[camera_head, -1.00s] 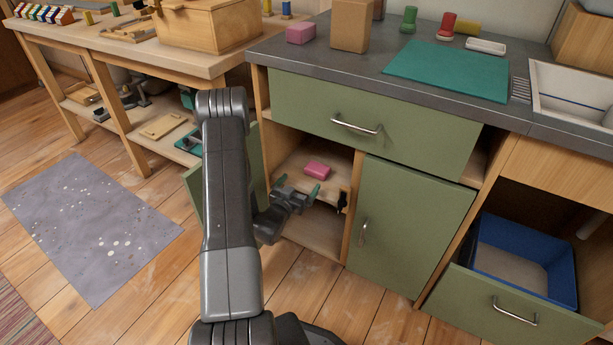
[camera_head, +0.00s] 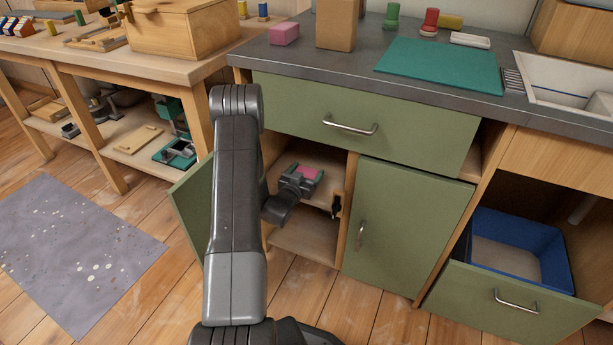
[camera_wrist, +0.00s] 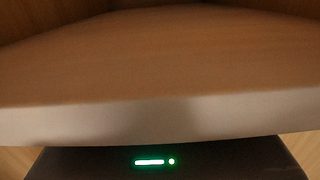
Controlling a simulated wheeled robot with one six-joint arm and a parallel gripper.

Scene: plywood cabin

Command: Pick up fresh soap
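A pink soap bar (camera_head: 309,173) lies on the upper shelf inside the open cabinet bay, in the head view. My gripper (camera_head: 304,178) is at the front of that shelf, with its fingers apart. The soap shows between or just beyond the fingers; I cannot tell which, and the gripper partly hides it. Another pink block (camera_head: 284,34) lies on the countertop at its back left. In the wrist view the shelf's pale front edge (camera_wrist: 160,115) and bare wooden top fill the picture; neither the soap nor the fingertips show there.
The open green cabinet door (camera_head: 190,205) stands left of my arm. A closed green door (camera_head: 405,225) is to the right and a green drawer (camera_head: 365,115) above. An open lower drawer holds a blue bin (camera_head: 565,270). The floor at the front is clear.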

